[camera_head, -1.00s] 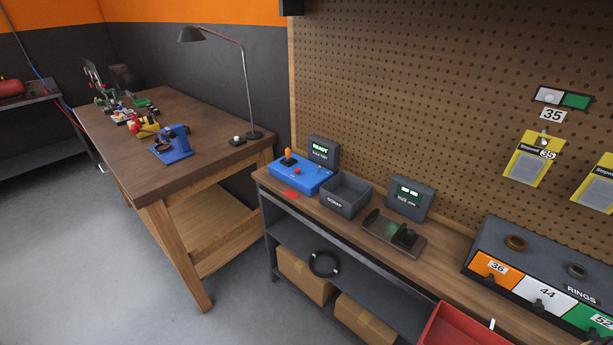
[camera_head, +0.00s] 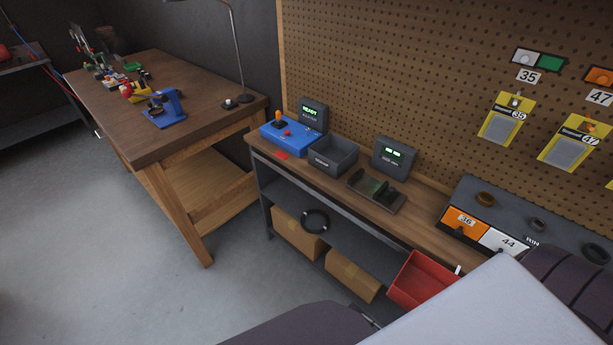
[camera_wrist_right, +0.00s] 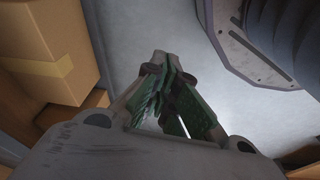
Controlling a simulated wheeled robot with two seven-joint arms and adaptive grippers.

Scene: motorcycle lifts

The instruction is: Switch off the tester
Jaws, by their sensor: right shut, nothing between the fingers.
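The tester appears to be the blue box (camera_head: 291,136) at the left end of the narrow workbench. It has an orange-topped lever (camera_head: 281,118) and a small red button (camera_head: 287,132). A grey display (camera_head: 312,114) behind it shows green lettering that reads READY. My right gripper (camera_wrist_right: 167,62) is shut and empty in the right wrist view, above the floor near cardboard boxes. It is away from the tester; in the head view only parts of my arm show at the lower right. My left gripper is in neither view.
A red bin (camera_head: 421,281) juts out at the bench front. Boxes (camera_head: 298,232) sit on the lower shelf. A wooden table (camera_head: 160,95) stands left. Floor is clear in front.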

